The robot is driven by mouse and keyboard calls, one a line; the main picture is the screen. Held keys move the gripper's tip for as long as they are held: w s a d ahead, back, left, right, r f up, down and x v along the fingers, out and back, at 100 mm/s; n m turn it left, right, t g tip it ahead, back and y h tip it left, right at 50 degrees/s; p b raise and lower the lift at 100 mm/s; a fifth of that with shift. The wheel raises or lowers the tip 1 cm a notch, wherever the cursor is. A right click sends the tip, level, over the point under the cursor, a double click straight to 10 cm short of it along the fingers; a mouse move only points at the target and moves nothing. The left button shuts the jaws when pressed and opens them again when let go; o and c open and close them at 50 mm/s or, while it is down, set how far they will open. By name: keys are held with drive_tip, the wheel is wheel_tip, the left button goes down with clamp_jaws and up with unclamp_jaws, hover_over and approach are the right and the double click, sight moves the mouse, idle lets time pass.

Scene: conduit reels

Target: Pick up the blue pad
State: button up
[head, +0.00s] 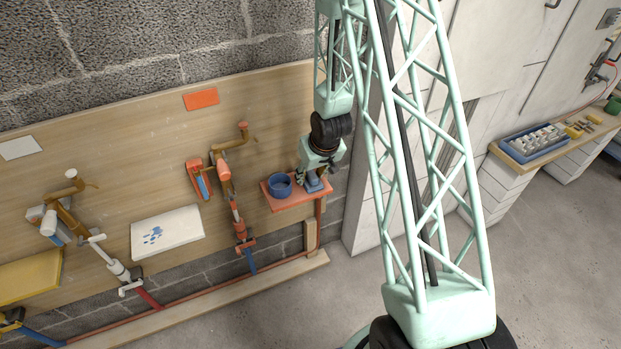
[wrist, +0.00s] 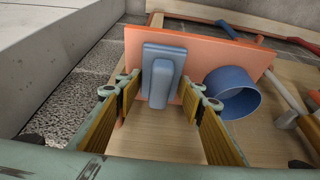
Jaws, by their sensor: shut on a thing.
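The blue pad (wrist: 161,66) is a flat blue plate with a raised narrower block on it. It sits at the orange shelf (wrist: 210,55) in the wrist view; I cannot tell whether it still touches the shelf. My gripper (wrist: 160,92) has one finger on each side of the pad's raised block and is shut on it. In the head view the pad (head: 315,185) shows partly below my gripper (head: 312,174), at the right part of the orange shelf (head: 291,202).
A blue round cup (wrist: 233,94) stands on the shelf close to the pad, just left of it in the head view (head: 279,186). The wooden board (head: 150,120) with pipes is behind. A blue tray (head: 533,143) lies on the far-right bench.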

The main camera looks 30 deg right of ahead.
sight(310, 173)
drive_tip(key=shift+r, duration=0.1)
drive_tip(key=shift+r+p, duration=0.6)
drive_tip(key=shift+r, duration=1.15)
drive_tip(key=s+a+r+p, duration=0.1)
drive_tip(key=s, duration=0.9)
drive_tip(key=shift+s, duration=0.35)
drive_tip(key=p, duration=0.3)
drive_tip(key=shift+s+a+p, duration=0.15)
drive_tip(key=shift+s+p, duration=0.15)
drive_tip(key=shift+s, duration=0.05)
drive_tip(key=p, duration=0.2)
drive_tip(key=s+p, duration=0.1)
drive_tip(key=p, duration=0.2)
drive_tip(key=shift+s+a+r, duration=0.1)
drive_tip(key=shift+s+r, duration=0.05)
drive_tip(key=shift+s, duration=0.15)
drive_tip(key=shift+s+p, duration=0.25)
drive_tip(key=shift+p, duration=0.7)
drive_tip(key=s+p, duration=0.1)
drive_tip(key=p, duration=0.4)
drive_tip(key=shift+s+r+p, duration=0.1)
drive_tip(key=shift+s+p, duration=0.15)
drive_tip(key=shift+p, duration=0.1)
drive_tip(key=shift+s+a+p, duration=0.15)
drive_tip(key=shift+s+p, duration=0.3)
drive_tip(key=shift+p, duration=0.7)
